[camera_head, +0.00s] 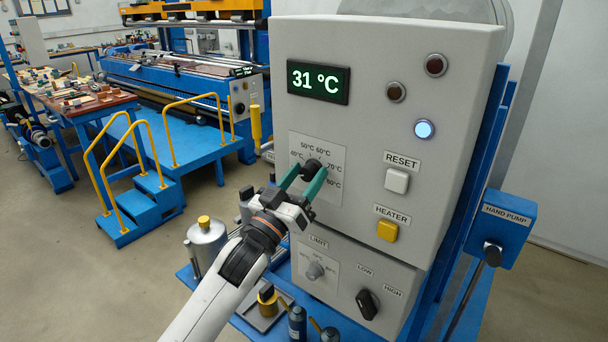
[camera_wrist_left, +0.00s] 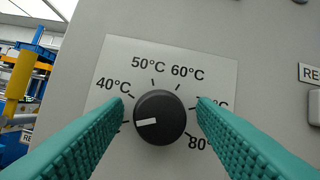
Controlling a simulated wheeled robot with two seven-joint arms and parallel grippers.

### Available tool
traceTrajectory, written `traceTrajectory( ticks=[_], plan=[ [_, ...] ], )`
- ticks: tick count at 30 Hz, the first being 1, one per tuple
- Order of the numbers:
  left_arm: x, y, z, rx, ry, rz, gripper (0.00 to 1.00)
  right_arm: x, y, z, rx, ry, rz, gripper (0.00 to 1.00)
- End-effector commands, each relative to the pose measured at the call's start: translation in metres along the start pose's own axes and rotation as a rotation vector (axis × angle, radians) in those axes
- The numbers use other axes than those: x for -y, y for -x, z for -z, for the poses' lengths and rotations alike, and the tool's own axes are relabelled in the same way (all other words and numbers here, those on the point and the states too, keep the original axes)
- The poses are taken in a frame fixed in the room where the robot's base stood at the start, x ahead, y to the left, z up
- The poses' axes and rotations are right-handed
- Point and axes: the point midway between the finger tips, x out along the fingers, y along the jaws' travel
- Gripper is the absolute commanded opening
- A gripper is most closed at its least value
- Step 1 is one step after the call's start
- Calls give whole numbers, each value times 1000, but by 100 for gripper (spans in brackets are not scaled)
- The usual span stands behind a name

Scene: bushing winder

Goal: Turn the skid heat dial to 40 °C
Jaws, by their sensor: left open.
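The skid heat dial (camera_head: 311,165) is a round black knob on a white scale plate (camera_head: 331,153) on the grey cabinet front. In the left wrist view the dial (camera_wrist_left: 160,118) has a white mark pointing left and slightly down, below the 40 °C label (camera_wrist_left: 112,84). My left gripper (camera_head: 313,170) is open, its two teal fingers on either side of the dial. In the left wrist view the fingers (camera_wrist_left: 160,106) appear apart from the knob; contact cannot be told. They hide part of the scale at left and right. The display (camera_head: 318,81) reads 31 °C. My right gripper is not in view.
A white reset button (camera_head: 397,181), yellow heater button (camera_head: 387,231), limit knob (camera_head: 315,271) and low/high switch (camera_head: 367,303) share the cabinet. A blue lamp (camera_head: 424,129) is lit. A hand pump (camera_head: 500,232) stands right; a metal canister (camera_head: 206,244) stands left.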

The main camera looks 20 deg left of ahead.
Motion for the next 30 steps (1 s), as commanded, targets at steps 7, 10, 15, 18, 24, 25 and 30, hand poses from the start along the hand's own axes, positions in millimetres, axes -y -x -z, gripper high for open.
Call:
traceTrajectory(
  ticks=[7,10,15,18,24,25,30],
  plan=[
    [0,0,0,0,0,0,39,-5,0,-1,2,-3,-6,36],
    [0,0,0,0,0,0,22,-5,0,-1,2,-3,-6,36],
    [0,0,0,0,-1,1,7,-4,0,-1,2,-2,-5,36],
    [0,0,0,-1,-10,4,7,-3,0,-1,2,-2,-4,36],
    [-1,0,0,-4,-71,28,7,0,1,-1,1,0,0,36],
    [-1,0,0,-5,-86,34,7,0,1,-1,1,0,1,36],
    [-2,0,-1,-9,-197,80,7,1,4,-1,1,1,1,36]
  ],
)
